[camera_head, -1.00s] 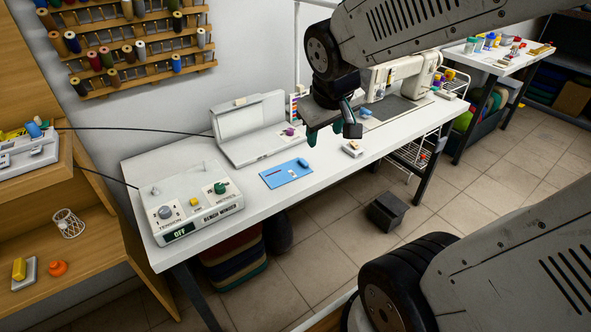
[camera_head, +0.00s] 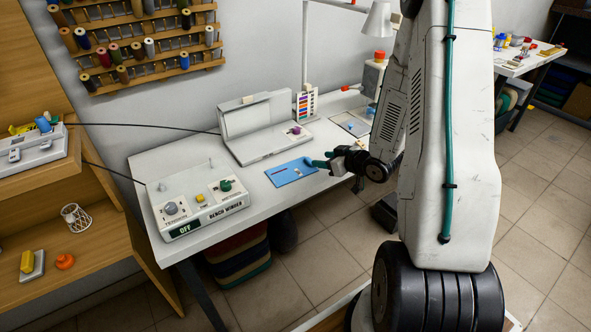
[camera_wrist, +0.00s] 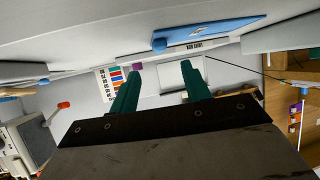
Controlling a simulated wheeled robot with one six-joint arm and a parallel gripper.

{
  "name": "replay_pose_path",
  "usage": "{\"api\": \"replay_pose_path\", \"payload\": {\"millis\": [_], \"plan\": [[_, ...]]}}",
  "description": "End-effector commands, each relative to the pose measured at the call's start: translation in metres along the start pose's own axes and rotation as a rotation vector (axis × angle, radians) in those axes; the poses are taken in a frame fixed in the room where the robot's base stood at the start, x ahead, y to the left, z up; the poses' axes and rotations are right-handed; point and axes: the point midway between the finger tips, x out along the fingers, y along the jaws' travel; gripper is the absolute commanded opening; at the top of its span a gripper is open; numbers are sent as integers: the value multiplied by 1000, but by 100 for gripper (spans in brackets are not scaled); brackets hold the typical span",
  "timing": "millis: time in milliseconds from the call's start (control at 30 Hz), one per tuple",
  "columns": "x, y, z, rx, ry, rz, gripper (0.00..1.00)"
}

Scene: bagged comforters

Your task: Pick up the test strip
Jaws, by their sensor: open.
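A blue mat (camera_head: 291,173) lies on the white table, left of my gripper (camera_head: 322,160). A small thin mark or strip shows on the mat, too small to tell whether it is the test strip. A small blue rounded piece sits at the mat's right end, close to my fingertips. In the wrist view my gripper (camera_wrist: 158,82) has its two green fingers apart, with nothing between them. The blue mat (camera_wrist: 215,33) shows beyond the fingers at the top, with a blue knob-like piece (camera_wrist: 159,45) at its near end.
The bench winder (camera_head: 198,200) stands on the table's left. An open white case (camera_head: 265,128) stands behind the mat, with a color chart (camera_head: 307,104) to its right. A lamp (camera_head: 378,20) stands at the back. The white tabletop in front of the case is mostly clear.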

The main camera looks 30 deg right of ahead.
Motion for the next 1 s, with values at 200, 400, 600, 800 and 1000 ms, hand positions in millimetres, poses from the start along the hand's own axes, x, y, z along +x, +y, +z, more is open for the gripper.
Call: {"api": "replay_pose_path", "payload": {"millis": [200,400,600,800,1000], "plan": [[23,-1,1,2,9,-7,47],[50,0,0,1,8,-7,47],[74,1,0,3,8,-5,47],[77,1,0,4,8,-3,47],[77,1,0,3,8,-3,11]]}}
